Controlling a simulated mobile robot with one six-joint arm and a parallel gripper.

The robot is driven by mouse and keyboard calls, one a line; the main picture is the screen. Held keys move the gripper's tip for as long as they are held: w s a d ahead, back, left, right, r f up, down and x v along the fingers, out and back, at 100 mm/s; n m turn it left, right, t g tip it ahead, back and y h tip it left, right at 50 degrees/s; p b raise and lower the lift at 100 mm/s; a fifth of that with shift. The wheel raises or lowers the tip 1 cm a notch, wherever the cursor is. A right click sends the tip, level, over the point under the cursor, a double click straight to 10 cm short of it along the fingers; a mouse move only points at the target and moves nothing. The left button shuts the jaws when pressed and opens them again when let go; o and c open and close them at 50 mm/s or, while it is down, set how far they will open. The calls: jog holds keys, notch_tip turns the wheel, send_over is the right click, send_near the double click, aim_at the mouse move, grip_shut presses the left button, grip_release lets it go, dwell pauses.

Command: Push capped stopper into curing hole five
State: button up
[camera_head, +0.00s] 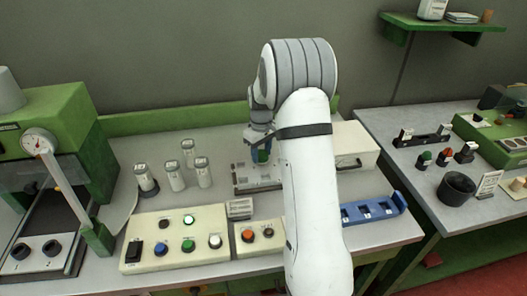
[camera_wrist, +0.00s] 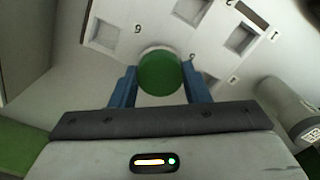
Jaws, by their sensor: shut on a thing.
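My gripper (camera_wrist: 160,70) has its two blue fingers shut on a stopper with a round green cap (camera_wrist: 159,75). A pale rim shows just beyond the cap. The stopper is over or at the edge of a light grey block (camera_wrist: 212,32) with square holes and printed numbers. The hole under the stopper is hidden, so I cannot tell whether the stopper is in it or above it. In the head view my gripper (camera_head: 260,150) points down over the block (camera_head: 244,180), partly hidden by my arm, with a bit of green showing.
Several white-labelled cylinders (camera_head: 175,175) stand left of the block. A cream button panel (camera_head: 175,240) lies in front. A blue tray (camera_head: 372,209) lies to the right, and a cream box (camera_head: 355,146) stands behind it. One cylinder (camera_wrist: 290,112) is close on the right in the wrist view.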

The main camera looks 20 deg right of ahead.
aim_at(261, 154)
jog(key=o, duration=1)
jog(key=shift+o, duration=0.2)
notch_tip(261, 154, up, 7)
jog(key=shift+r+b, duration=0.15)
jog(key=shift+b, duration=0.2)
jog(key=shift+r, duration=0.2)
